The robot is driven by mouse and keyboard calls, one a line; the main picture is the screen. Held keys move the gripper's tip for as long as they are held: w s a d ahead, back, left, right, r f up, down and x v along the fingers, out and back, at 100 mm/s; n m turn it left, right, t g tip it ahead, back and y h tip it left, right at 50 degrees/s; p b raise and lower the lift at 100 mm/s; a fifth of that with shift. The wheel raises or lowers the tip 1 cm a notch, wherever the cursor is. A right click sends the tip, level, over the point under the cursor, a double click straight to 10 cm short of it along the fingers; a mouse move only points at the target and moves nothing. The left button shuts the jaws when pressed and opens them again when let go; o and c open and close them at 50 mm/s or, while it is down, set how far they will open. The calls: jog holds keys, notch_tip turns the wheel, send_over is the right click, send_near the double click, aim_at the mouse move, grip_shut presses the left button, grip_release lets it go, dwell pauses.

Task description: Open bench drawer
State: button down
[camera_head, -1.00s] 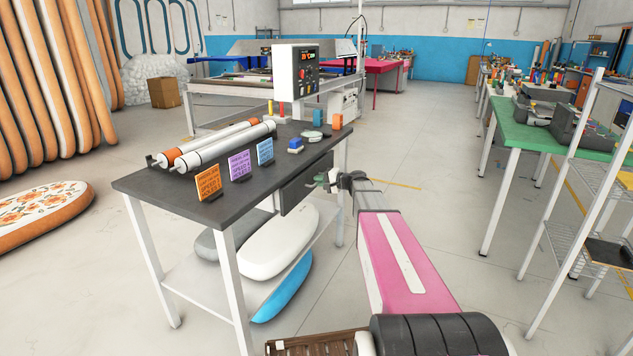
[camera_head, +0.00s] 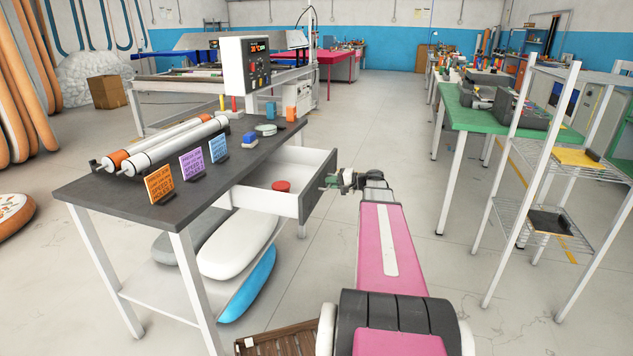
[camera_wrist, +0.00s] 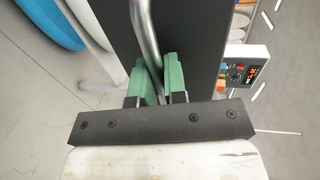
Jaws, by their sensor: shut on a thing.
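The bench (camera_head: 120,189) has a dark top and white legs. Its drawer (camera_head: 296,170) is pulled out toward the right, with a dark front and pale sides. A red round thing (camera_head: 282,186) lies inside it. My gripper (camera_head: 330,180) is at the drawer front. In the wrist view its green fingers (camera_wrist: 159,82) are shut on the metal bar handle (camera_wrist: 147,38), which runs along the dark drawer front (camera_wrist: 190,35). The lower end of the handle is hidden behind the fingers and my wrist.
Rollers (camera_head: 165,145), coloured cards (camera_head: 190,163) and small items stand on the bench top. White and blue boards (camera_head: 238,243) lie on its lower shelf. A wire rack (camera_head: 545,155) and a green table (camera_head: 480,113) stand at the right. Open floor lies between.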

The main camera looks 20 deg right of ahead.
jog(key=shift+f+v, duration=0.15)
jog(key=shift+v, duration=0.6)
jog(key=shift+f+v, duration=0.15)
jog(key=shift+v, duration=0.6)
jog(key=c, duration=1.2)
grip_release()
jog(key=v, duration=1.1)
